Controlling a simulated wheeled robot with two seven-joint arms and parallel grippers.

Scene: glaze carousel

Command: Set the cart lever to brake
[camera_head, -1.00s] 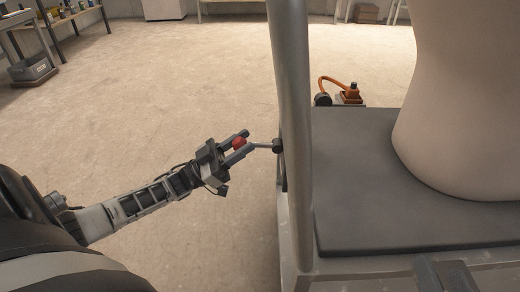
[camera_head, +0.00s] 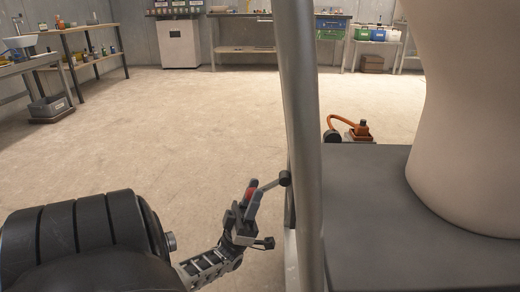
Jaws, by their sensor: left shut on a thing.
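The cart lever (camera_head: 271,185) is a short grey rod with a red knob (camera_head: 250,193), mounted on a dark round pivot (camera_head: 285,178) beside the cart's upright metal post (camera_head: 303,120). It slants down to the left from the pivot. My left gripper (camera_head: 252,194) is shut on the red knob, with its fingers on either side pointing up. The fingers partly hide the knob. I see no brake marking. My right gripper does not show.
The cart's dark grey deck (camera_head: 365,235) carries a large pale vessel (camera_head: 465,130) at the right. An orange device (camera_head: 355,131) stands behind it. Workbenches (camera_head: 270,18) and shelves (camera_head: 90,60) line the far walls. The floor (camera_head: 180,130) left of the cart is open.

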